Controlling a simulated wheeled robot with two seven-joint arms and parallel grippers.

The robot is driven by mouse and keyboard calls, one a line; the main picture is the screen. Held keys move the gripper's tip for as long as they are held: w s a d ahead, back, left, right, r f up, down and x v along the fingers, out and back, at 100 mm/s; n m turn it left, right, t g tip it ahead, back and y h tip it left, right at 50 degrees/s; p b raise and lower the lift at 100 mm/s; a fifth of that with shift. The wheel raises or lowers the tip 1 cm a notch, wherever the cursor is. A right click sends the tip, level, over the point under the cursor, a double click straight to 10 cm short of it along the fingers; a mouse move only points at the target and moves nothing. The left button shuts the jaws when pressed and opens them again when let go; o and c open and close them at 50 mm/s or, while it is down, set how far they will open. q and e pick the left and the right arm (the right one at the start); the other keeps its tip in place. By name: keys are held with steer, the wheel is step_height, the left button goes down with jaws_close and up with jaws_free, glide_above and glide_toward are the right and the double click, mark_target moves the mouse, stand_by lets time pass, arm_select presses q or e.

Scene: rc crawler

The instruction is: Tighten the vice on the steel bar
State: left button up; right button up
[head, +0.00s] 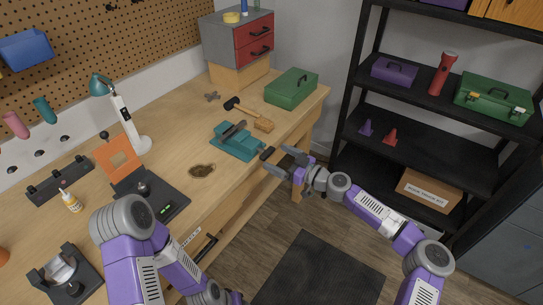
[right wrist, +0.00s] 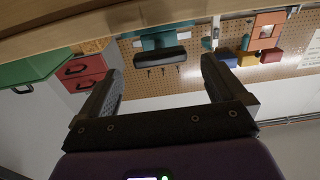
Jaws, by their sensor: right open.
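The teal vice (head: 232,145) stands near the front edge of the wooden workbench. A dark grey bar (head: 235,130) lies across its jaws; I cannot tell how closely they hold it. The vice's black handle (head: 267,153) sticks out past the bench edge. My right gripper (head: 278,158) is open in front of the handle, with its fingers toward it. In the right wrist view, the handle (right wrist: 162,58) lies ahead of and between the spread fingers, apart from both, with the teal vice (right wrist: 160,30) behind it. My left arm shows at the lower left, but its gripper is out of view.
A mallet (head: 245,110), a wooden block (head: 264,125) and a green toolbox (head: 292,90) lie behind the vice. A dark patch (head: 202,170) and a black scale-like device (head: 155,200) are to its left. A black shelf (head: 430,135) stands at the right.

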mark_target(270, 154)
steer(key=shift+x, duration=1.7)
steer(key=shift+c, duration=0.2)
steer(key=c, duration=1)
